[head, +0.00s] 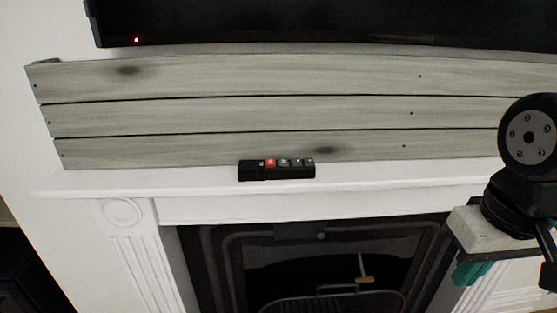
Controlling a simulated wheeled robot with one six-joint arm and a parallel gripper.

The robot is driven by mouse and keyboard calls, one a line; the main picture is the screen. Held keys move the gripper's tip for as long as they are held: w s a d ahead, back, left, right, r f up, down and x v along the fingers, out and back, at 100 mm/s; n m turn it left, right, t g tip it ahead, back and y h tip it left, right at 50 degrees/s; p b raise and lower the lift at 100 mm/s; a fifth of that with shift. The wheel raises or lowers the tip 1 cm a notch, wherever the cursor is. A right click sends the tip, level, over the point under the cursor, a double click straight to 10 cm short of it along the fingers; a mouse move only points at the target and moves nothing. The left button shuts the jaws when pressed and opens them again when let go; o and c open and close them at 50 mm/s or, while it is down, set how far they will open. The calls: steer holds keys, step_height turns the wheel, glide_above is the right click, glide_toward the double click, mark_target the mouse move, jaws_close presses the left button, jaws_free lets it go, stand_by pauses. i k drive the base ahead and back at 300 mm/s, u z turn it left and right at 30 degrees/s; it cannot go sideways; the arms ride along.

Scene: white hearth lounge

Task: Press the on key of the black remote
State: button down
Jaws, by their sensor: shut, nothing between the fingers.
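The black remote (277,173) lies on the white mantel shelf, against the grey wooden boards behind it. Its top carries a row of several small keys, one red (270,162) and the others dark with pale marks too small to read. I cannot tell which is the on key. My gripper (472,272), with a pale body and teal finger parts, is at the right edge, pointing down, well to the right of the remote and apart from it. It is shut and empty. Part of it is cut off or hidden.
A dark television (330,22) with a lit red light (136,40) hangs above the boards (230,115). The mantel shelf (400,178) is bare on both sides of the remote. Below is the fireplace opening (220,265) with a dark grate (335,303).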

mark_target(269, 162)
steer(key=z, duration=2.05)
steer(key=k, duration=0.8)
steer(key=u, duration=1.55)
